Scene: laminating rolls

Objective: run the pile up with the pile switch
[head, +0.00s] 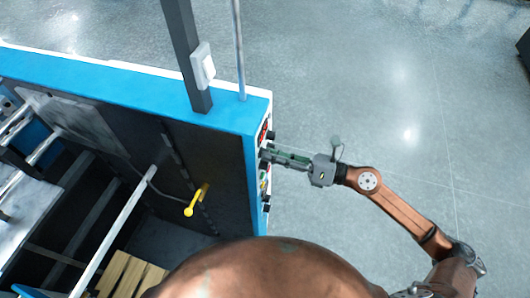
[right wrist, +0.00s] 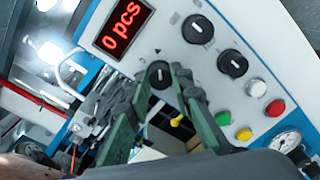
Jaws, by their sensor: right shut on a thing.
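The control panel (right wrist: 262,66) fills much of the right wrist view; in the head view it is on the right end of the blue and black machine (head: 200,103). A black rotary knob (right wrist: 159,75), which I take for the pile switch, sits below a small dark triangle mark. My right gripper (right wrist: 162,78) has one green finger on each side of this knob and is shut on it. In the head view the right gripper (head: 268,153) reaches the panel from the right, and its fingertips hide the knob. My left gripper is not in view.
A red display (right wrist: 122,27) reads "0 pcs". Wooden slats (head: 125,275) and a yellow handle (head: 194,203) show inside the machine.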

